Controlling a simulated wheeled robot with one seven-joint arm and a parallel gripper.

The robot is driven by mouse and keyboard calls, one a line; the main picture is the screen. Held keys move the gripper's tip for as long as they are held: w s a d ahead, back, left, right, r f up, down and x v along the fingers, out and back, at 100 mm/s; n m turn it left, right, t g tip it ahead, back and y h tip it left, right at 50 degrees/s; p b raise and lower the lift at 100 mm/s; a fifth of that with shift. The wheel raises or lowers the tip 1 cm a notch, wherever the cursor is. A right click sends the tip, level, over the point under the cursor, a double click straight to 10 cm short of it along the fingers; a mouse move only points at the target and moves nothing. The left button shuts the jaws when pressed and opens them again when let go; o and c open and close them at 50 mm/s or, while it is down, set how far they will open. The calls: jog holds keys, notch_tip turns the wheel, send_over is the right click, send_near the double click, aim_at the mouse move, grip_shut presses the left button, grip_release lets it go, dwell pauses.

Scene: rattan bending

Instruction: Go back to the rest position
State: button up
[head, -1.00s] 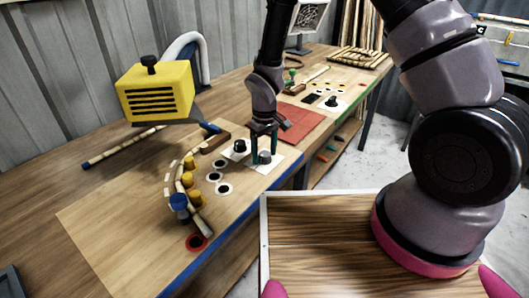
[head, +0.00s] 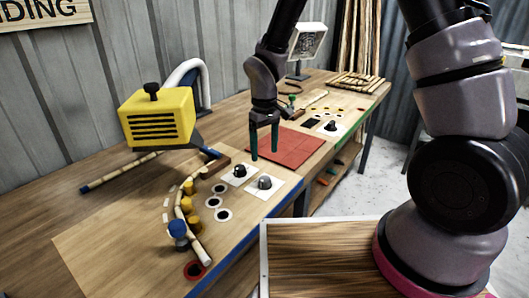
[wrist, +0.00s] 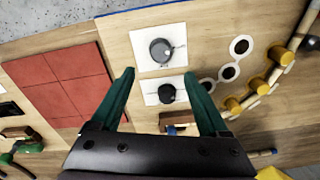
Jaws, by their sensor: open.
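My gripper (head: 264,142) is open and empty. In the head view its green fingers point down above the workbench, in front of the red tiled mat (head: 287,146). In the wrist view the gripper (wrist: 160,95) has its fingers wide apart.
A bent rattan piece (head: 181,212) lies along several yellow pegs (head: 189,204) with a blue-topped clamp (head: 178,230). A yellow heater (head: 157,117) overhangs the board's back left. A lamp (head: 307,42) stands at the back. Air above the red mat looks clear.

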jog(key=d+r+m+t+y, duration=0.1)
jog(key=d+r+m, duration=0.2)
jog(key=d+r, duration=0.5)
jog(key=d+r+m+t, duration=0.2)
jog(key=d+r, duration=0.2)
jog(key=r, duration=0.7)
jog(key=s+d+r+m+t+y, duration=0.1)
jog(key=s+d+r+m+t, duration=0.3)
jog(key=s+d+r, duration=0.7)
notch_tip(320, 180, up, 2)
jog(key=s+m, duration=0.1)
jog(key=m, duration=0.1)
jog(key=shift+s+r+m, duration=0.15)
jog(key=shift+s+m, duration=0.15)
jog(key=shift+m, duration=0.1)
